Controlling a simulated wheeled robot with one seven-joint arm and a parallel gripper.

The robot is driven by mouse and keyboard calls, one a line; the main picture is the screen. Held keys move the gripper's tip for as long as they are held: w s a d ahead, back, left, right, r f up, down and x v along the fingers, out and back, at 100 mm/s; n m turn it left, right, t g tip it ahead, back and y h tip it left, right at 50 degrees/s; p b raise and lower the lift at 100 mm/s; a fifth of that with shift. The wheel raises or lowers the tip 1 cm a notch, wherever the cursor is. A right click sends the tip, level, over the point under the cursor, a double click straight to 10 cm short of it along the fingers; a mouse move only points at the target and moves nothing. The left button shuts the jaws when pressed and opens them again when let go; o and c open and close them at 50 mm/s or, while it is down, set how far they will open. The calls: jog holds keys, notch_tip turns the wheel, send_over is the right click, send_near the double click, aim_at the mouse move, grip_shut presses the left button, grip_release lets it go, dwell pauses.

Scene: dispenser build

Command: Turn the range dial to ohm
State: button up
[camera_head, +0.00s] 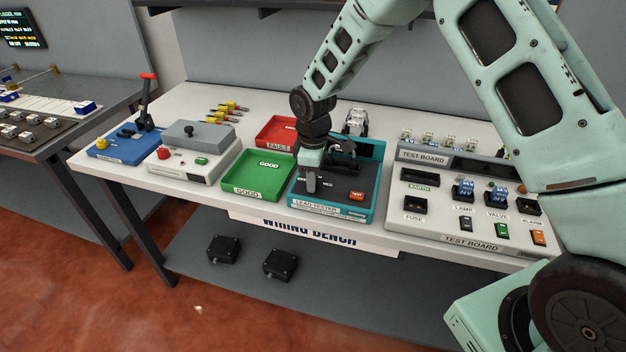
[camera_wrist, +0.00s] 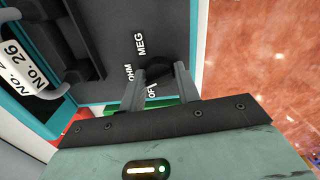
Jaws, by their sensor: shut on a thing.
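The lead tester (camera_head: 322,208) is a teal-edged box with a dark top on the bench. My gripper (camera_head: 311,184) reaches down over the left part of its panel. In the wrist view my gripper (camera_wrist: 160,78) has its two grey fingers closed on either side of the dark round range dial (camera_wrist: 157,68). White marks lie around the dial: MEG (camera_wrist: 139,43), OHM (camera_wrist: 129,73) and OFF (camera_wrist: 152,92), the last partly covered. The dial's pointer is hidden between the fingers, so its setting cannot be told. In the head view my gripper hides the dial.
An orange TEST button (camera_head: 357,196) is on the tester's right. A green GOOD tray (camera_head: 243,190) stands close on the left, with a red FAULT tray (camera_head: 278,146) behind. The test board (camera_head: 425,157) stands to the right. Black lead holders (camera_wrist: 70,40) rise from the tester.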

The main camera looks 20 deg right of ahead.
jog(key=shift+r+m+b, duration=0.1)
jog(key=shift+m+b, duration=0.4)
jog(key=shift+m, duration=1.4)
jog(key=shift+w, duration=0.1)
jog(key=o, duration=1)
jog(key=shift+c, duration=0.2)
jog(key=shift+r, duration=0.1)
notch_tip(320, 180, up, 17)
jog(key=b, duration=0.2)
jog(key=shift+b, duration=0.4)
jog(key=shift+r, duration=0.1)
